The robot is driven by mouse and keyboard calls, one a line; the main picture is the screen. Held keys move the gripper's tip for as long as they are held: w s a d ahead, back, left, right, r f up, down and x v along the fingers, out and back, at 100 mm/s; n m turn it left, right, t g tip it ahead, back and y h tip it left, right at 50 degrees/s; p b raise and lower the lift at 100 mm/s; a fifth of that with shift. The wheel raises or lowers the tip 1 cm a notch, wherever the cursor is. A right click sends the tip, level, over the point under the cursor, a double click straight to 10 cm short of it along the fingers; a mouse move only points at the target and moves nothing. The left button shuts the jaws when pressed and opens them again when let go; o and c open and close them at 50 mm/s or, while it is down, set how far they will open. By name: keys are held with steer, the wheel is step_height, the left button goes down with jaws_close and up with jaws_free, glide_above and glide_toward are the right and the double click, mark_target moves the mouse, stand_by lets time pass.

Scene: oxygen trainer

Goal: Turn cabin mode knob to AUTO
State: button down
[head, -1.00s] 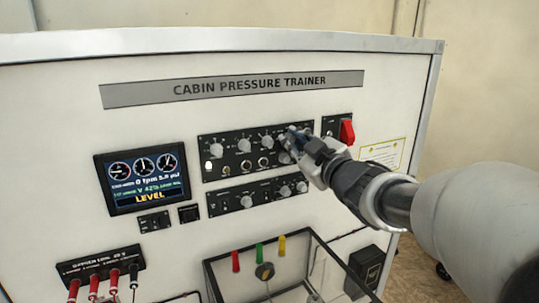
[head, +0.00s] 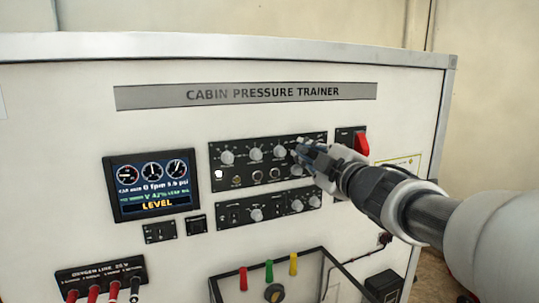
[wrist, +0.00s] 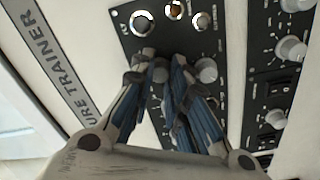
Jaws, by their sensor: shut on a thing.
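The upper black control panel (head: 214,165) carries a row of round grey knobs, and its labels are too small to read. My gripper (head: 299,148) is at the right end of this top row. In the wrist view its two blue-padded fingers (wrist: 160,70) are closed around a grey knob (wrist: 158,74), which shows partly between the fingertips. The fingers hide the knob's pointer and most of its markings. I cannot read which knob it is or where it points.
A red switch (head: 361,143) sits close to the right of my gripper. A lower knob panel (head: 225,216) is just below. The display (head: 152,187) reads LEVEL.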

steer(key=shift+r, duration=0.1)
steer(key=c, duration=1.5)
jaws_free()
steer(key=v, duration=0.7)
steer(key=shift+s, duration=0.25)
